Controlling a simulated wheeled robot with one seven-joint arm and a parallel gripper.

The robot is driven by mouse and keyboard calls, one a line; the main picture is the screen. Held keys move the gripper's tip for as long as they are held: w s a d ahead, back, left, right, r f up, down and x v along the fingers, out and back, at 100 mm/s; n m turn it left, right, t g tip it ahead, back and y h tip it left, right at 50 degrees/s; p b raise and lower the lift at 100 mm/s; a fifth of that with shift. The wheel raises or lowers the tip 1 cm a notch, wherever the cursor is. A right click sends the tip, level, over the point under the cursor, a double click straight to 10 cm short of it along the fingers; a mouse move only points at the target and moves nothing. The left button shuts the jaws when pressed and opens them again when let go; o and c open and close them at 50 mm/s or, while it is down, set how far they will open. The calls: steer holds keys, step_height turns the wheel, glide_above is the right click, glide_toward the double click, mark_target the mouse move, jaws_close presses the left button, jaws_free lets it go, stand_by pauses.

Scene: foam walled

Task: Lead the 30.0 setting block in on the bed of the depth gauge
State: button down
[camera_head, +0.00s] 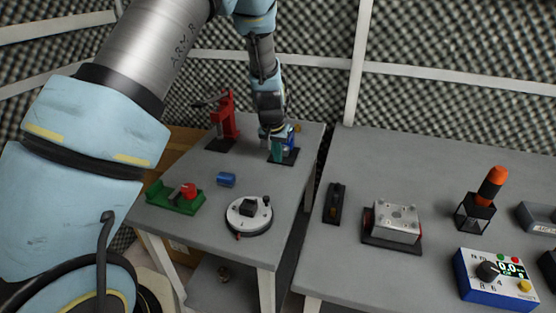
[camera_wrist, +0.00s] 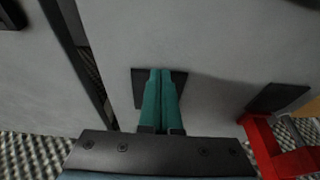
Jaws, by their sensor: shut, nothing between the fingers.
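My gripper (camera_head: 276,157) is at the far end of the left table, pointing down over a small dark base plate (camera_head: 291,160). A blue part with a yellowish knob (camera_head: 297,129) shows just behind the fingers; it may be the depth gauge, partly hidden by my gripper. In the wrist view the teal fingers (camera_wrist: 160,72) are together with nothing between them, in front of the dark plate (camera_wrist: 179,77). Whether the tips touch the plate I cannot tell. I cannot make out a block marked 30.0; it may be hidden behind the fingers.
A red press (camera_head: 226,117) stands left of my gripper; it also shows in the wrist view (camera_wrist: 262,140). Nearer are a blue cylinder (camera_head: 227,180), a green fixture (camera_head: 172,199) and a round dial table (camera_head: 247,222). A gap separates the right table (camera_head: 430,170).

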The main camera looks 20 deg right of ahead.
steer(key=b+v, duration=0.1)
steer(key=v, duration=0.7)
steer(key=shift+b, duration=0.4)
steer(key=shift+r, duration=0.1)
